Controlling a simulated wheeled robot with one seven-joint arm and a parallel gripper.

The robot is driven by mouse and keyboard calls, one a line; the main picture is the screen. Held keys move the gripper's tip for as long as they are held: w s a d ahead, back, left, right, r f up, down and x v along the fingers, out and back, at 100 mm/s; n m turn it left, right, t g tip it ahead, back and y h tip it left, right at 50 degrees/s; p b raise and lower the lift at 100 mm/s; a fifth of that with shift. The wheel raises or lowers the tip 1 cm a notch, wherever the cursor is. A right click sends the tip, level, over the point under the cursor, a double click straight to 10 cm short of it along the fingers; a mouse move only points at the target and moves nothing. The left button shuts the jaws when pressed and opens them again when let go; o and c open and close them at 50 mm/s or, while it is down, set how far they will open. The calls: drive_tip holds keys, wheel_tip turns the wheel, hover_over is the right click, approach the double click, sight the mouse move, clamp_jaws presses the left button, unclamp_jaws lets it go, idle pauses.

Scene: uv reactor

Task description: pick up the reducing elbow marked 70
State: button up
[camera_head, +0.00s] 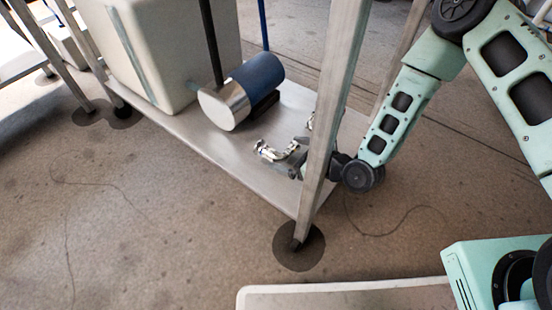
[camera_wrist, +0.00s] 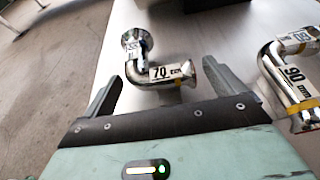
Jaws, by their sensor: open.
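The reducing elbow marked 70 (camera_wrist: 160,72) is a shiny metal pipe bend with a white label, lying on a metal shelf (camera_wrist: 108,58). In the wrist view it lies just ahead of my gripper (camera_wrist: 153,88), near the gap between its two fingers. My gripper is open; whether the fingers touch the elbow I cannot tell. In the head view the elbow (camera_head: 275,152) shows small on the low shelf (camera_head: 210,147), and my gripper (camera_head: 293,168) is close to it, partly hidden by a table leg.
A second metal elbow marked 90 (camera_wrist: 295,78) lies to the right of my gripper. In the head view a blue and silver motor (camera_head: 245,90) and a pale tank (camera_head: 160,45) stand on the shelf to the left. An upright leg (camera_head: 325,130) stands in front of my gripper.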

drive_tip(key=shift+b+x, duration=0.35)
drive_tip(key=shift+x, duration=0.7)
drive_tip(key=c, duration=1.5)
drive_tip(key=shift+r, duration=0.1)
